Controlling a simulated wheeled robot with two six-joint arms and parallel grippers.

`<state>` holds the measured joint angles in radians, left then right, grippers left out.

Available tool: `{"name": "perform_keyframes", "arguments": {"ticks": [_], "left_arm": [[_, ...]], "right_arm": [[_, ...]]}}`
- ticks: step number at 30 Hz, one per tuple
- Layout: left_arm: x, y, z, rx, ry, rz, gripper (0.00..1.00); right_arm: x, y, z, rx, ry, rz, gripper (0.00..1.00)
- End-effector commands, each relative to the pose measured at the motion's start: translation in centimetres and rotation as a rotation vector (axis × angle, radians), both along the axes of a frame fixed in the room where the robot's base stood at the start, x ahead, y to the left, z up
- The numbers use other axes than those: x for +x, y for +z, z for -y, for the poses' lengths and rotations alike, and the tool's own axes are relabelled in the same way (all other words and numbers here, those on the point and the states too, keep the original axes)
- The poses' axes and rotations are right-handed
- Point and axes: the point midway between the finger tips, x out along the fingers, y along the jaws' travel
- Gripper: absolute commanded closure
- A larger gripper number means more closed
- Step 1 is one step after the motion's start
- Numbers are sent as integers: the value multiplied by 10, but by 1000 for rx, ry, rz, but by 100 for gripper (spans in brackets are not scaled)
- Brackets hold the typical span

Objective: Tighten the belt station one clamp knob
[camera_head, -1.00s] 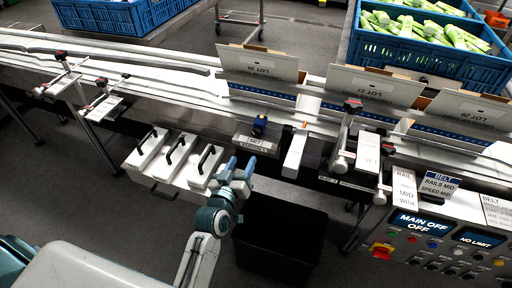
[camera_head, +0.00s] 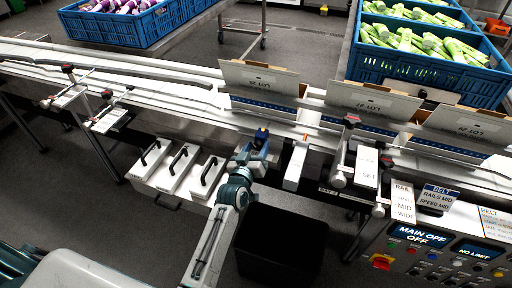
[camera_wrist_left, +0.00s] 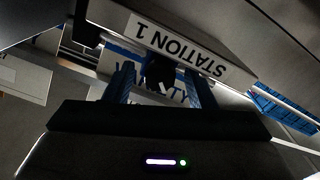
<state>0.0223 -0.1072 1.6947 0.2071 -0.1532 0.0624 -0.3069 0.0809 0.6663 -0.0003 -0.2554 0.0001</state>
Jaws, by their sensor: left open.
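The station one clamp knob (camera_head: 261,136) is a small dark blue and black knob at the belt's near edge, in the middle of the head view. In the left wrist view the dark knob (camera_wrist_left: 160,72) sits below the white STATION 1 label (camera_wrist_left: 178,48). My left gripper (camera_head: 251,154) is at the knob, in front of the label plate, which it mostly hides in the head view. In the left wrist view the open left gripper (camera_wrist_left: 160,84) has one blue finger on each side of the knob. I cannot tell whether either finger touches it. My right gripper is not in view.
White handled boxes (camera_head: 174,168) stand just left of my left gripper. A black bin (camera_head: 281,246) is below right. Cartons (camera_head: 258,79) stand along the belt. Rail clamps with red knobs (camera_head: 351,120) and a control panel (camera_head: 420,238) are to the right.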

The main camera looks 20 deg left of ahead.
Motion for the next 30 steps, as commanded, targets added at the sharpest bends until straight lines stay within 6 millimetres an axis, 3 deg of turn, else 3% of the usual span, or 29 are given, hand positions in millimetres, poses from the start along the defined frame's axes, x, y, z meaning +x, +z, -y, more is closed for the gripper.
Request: {"name": "perform_keyframes", "arguments": {"ticks": [6,13,22,30], "left_arm": [[0,0,0,0,0,0,52],[0,0,0,1,0,0,94],[0,-1,0,35,0,1,94],[0,-2,0,192,0,7,94]], "right_arm": [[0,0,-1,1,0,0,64],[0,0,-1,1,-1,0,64],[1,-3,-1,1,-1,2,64],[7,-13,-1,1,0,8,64]]}}
